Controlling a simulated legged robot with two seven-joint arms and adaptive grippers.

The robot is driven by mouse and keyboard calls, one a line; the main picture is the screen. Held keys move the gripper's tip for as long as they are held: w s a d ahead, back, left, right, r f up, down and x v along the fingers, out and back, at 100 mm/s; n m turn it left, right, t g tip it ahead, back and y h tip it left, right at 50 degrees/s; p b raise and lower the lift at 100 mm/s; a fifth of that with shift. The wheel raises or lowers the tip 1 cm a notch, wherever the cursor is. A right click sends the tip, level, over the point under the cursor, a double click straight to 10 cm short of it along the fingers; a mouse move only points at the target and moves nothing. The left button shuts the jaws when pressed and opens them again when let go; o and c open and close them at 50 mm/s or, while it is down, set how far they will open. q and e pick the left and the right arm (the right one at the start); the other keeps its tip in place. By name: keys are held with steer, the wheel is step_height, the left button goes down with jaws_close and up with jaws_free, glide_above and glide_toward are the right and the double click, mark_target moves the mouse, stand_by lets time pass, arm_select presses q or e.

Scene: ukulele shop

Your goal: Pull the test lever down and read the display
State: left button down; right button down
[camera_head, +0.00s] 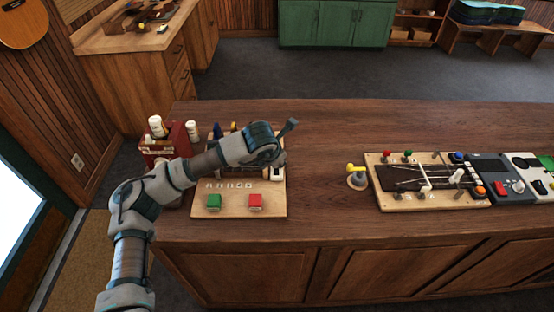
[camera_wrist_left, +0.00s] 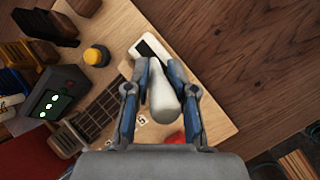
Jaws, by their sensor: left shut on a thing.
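My left gripper (camera_head: 276,150) is over the right side of a light wooden test board (camera_head: 235,208) on the counter. In the left wrist view the gripper (camera_wrist_left: 163,76) is shut on the white lever handle (camera_wrist_left: 165,100), with one finger on each side. The lever's white slotted plate (camera_wrist_left: 151,47) shows beyond the fingertips and also in the head view (camera_head: 277,173). A dark box with a display (camera_wrist_left: 50,101) shows lit green marks at the left of the wrist view; I cannot read a value. My arm hides much of the board in the head view.
A green button (camera_head: 214,201) and a red button (camera_head: 255,201) sit on the board's front. A yellow-topped knob (camera_head: 356,176) and a second board (camera_head: 430,195) stand farther right. The counter between the boards is mostly clear.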

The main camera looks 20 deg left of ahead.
arm_select(q)
steer(key=shift+s+d+f, duration=0.25)
steer(key=shift+s+f, duration=0.05)
steer(key=shift+f, duration=0.2)
steer(key=c, duration=1.3)
jaws_free()
steer(key=shift+o, duration=1.3)
steer(key=shift+s+r, duration=0.1)
steer(key=shift+r, duration=0.4)
steer(key=v, duration=1.1)
steer(key=shift+r, duration=0.25)
arm_select(e)
steer(key=shift+s, duration=0.2)
